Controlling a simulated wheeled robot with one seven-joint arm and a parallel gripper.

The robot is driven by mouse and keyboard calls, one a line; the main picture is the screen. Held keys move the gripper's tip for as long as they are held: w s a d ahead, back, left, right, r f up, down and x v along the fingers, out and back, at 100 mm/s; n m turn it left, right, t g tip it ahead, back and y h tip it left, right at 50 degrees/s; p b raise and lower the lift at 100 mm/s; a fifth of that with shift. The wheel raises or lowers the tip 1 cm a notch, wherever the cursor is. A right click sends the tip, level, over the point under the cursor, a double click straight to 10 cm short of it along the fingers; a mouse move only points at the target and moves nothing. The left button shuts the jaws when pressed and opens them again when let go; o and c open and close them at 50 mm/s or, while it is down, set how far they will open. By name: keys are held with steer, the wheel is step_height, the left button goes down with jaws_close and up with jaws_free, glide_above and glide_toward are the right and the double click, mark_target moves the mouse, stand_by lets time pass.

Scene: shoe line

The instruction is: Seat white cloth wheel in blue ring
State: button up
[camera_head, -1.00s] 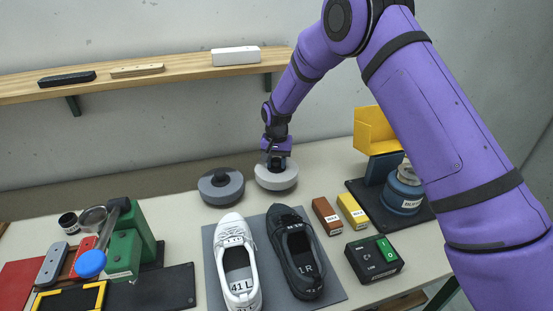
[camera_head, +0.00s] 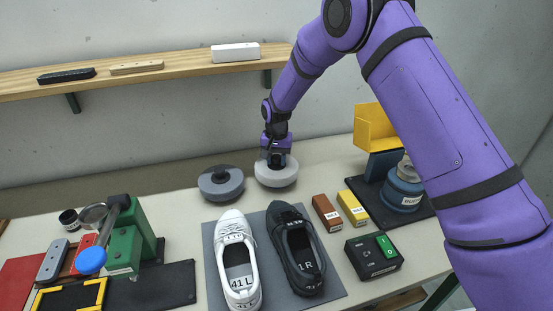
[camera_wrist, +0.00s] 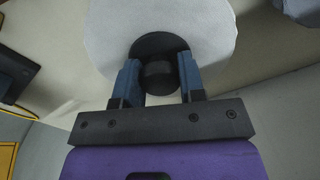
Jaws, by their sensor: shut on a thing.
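The white cloth wheel (camera_head: 276,178) is a pale thick disc at the back middle of the table. My gripper (camera_head: 276,160) is above its centre, pointing down. In the wrist view my gripper (camera_wrist: 158,82) has its two blue fingers shut on the dark hub of the white wheel (camera_wrist: 105,35). I cannot tell whether the wheel still touches the table. The blue ring (camera_head: 403,193) belongs to a blue unit with a label on a dark base at the right, beside the yellow guard. My arm partly hides it.
A grey wheel (camera_head: 221,184) lies just left of the white one. A white shoe (camera_head: 223,228) and a dark shoe (camera_head: 279,225) stand on a grey mat (camera_head: 330,285) in front. Brown (camera_head: 325,212) and yellow (camera_head: 352,208) blocks and a switch box (camera_head: 373,257) stand between the mat and the blue unit.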

steer(key=shift+f, duration=0.6)
stand_by(0.4)
steer(key=o, duration=0.8)
